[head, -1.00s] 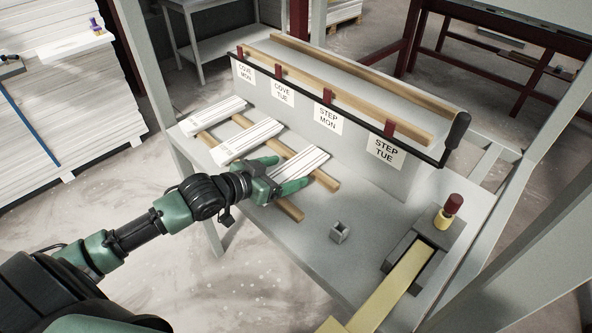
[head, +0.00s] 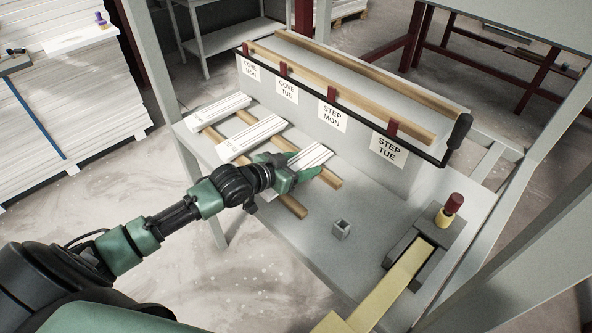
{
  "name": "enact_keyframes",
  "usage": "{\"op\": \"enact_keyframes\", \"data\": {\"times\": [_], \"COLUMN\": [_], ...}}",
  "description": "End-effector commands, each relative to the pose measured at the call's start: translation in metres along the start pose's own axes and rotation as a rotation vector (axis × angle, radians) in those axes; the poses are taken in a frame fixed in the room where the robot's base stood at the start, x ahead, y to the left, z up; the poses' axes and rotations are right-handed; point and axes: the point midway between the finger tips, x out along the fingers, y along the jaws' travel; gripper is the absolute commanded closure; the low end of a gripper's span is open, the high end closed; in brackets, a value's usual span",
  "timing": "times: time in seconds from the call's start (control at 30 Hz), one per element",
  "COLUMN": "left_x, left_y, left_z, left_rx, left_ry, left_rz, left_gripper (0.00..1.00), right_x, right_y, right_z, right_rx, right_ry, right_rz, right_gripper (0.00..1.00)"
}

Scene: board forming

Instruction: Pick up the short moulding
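Three white ribbed mouldings lie side by side, a little apart, across wooden battens on the grey table. The left one (head: 218,111) and the middle one (head: 252,138) are uncovered. The right one (head: 316,154) shows only its far part and looks the shortest; its near part is hidden by my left gripper (head: 305,163). The green fingers of that gripper lie along both sides of the right moulding, low over the table. I cannot tell whether they touch it. My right gripper is not in view.
A grey rack with labels (head: 389,150) and a dark front rail stands behind the mouldings. A small grey square cup (head: 341,229) and a yellow bar (head: 385,285) with a red-topped yellow knob (head: 449,208) are to the right. The table around the cup is clear.

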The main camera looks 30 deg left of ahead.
Motion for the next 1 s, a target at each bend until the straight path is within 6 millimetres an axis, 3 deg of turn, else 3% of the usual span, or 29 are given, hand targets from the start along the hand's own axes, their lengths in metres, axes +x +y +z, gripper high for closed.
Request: {"op": "enact_keyframes", "data": {"times": [0.37, 0.53, 0.77, 1.0], "left_x": [-0.001, -0.006, -0.025, -0.052], "left_y": [0.000, -0.001, 0.000, -0.001], "left_z": [-0.004, -0.018, -0.064, -0.128], "left_rx": [0.001, 0.002, 0.006, 0.006], "left_ry": [0.004, 0.007, 0.011, 0.011], "left_rz": [0.000, 0.000, 0.000, -0.002], "left_gripper": [1.00, 1.00, 1.00, 1.00], "right_x": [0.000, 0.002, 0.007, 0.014], "right_y": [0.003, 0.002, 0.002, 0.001], "right_z": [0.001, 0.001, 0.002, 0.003], "right_rx": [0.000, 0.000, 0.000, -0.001], "right_ry": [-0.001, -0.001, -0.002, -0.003], "right_rz": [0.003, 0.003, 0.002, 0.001], "right_gripper": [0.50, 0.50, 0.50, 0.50]}}
